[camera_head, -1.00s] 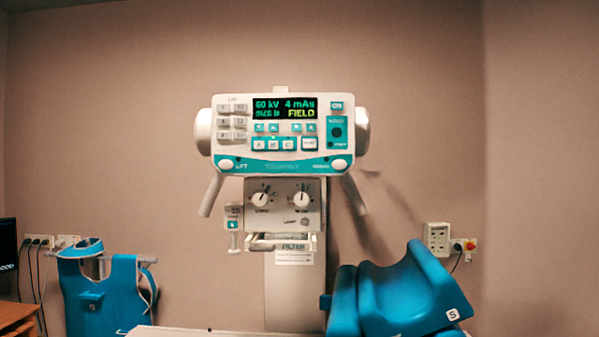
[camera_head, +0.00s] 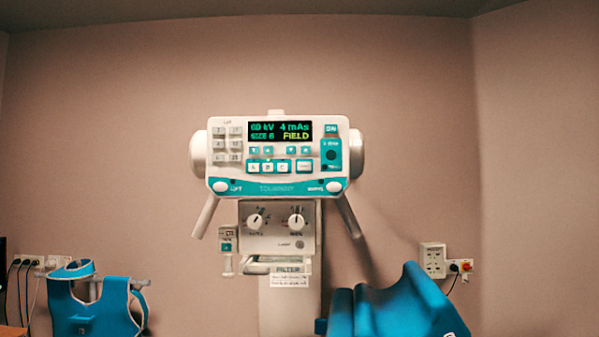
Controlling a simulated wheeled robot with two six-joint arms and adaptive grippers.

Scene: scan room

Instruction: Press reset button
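The X-ray unit's control panel (camera_head: 277,187) faces me in the middle of the head view. Its lit display (camera_head: 280,131) reads about 60 kV, 4 mAs and FIELD. Below the display are small teal buttons and a row of white buttons (camera_head: 268,167), with a wider white button (camera_head: 304,167) at the row's right. A grey keypad (camera_head: 228,143) is at the left, and a teal block with a dark round part (camera_head: 331,155) is at the right. I cannot read which button is marked reset. Neither of my grippers is in view.
Two knobs (camera_head: 276,220) sit on the housing under the panel, above a filter slot (camera_head: 277,265). Handles slant down on both sides. A blue apron (camera_head: 92,305) hangs at lower left. A blue padded piece (camera_head: 400,305) stands at lower right. Wall sockets (camera_head: 433,260) are behind it.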

